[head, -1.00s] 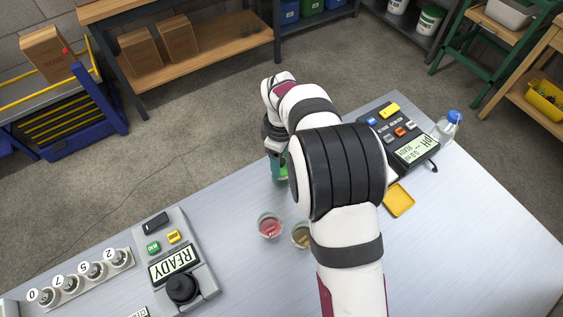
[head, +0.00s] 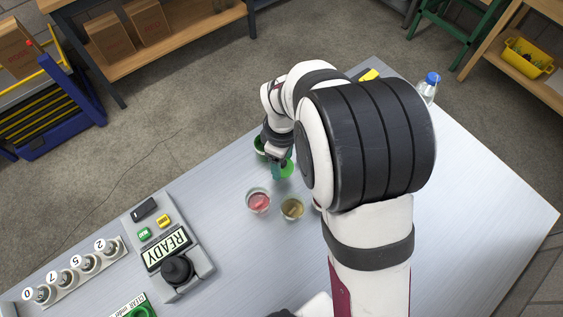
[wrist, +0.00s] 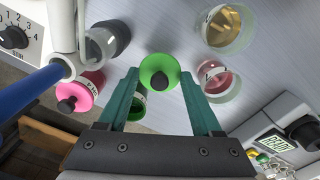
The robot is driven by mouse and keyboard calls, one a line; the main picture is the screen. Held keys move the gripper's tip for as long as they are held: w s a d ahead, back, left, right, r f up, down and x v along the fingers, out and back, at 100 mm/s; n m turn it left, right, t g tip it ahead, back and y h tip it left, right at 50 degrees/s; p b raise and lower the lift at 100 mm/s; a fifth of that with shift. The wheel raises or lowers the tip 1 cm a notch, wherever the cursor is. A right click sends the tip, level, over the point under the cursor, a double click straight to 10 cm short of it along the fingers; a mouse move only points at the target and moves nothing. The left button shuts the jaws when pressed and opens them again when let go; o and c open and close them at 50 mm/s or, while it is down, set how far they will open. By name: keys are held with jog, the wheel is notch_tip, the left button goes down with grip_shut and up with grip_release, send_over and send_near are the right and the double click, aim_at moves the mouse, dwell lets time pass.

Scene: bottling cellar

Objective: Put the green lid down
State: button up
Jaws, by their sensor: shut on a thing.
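The green lid (wrist: 159,68), round with a dark knob, is between the teal fingers of my gripper (wrist: 160,80) in the wrist view. My gripper is shut on it. In the head view the green lid (head: 287,168) shows beside my gripper (head: 280,166), partly hidden by it. I cannot tell whether the lid touches the table. An open jar with green inside (wrist: 137,108) stands partly behind a finger; it also shows in the head view (head: 259,146), left of and behind the lid.
A red-filled jar (head: 258,201) and a brown-filled jar (head: 292,208) stand nearby. A pink-lidded jar (wrist: 88,90) and a grey-filled jar (wrist: 108,40) are left in the wrist view. A READY device (head: 167,249) is on the left. The front-right table is bare.

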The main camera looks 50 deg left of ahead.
aim_at(282, 171)
notch_tip(282, 171, down, 5)
jog(key=shift+f, duration=0.15)
jog(key=o, duration=1.3)
jog(key=shift+f, duration=0.1)
notch_tip(282, 171, up, 12)
jog(key=shift+s+r, duration=0.1)
jog(key=shift+r, duration=0.1)
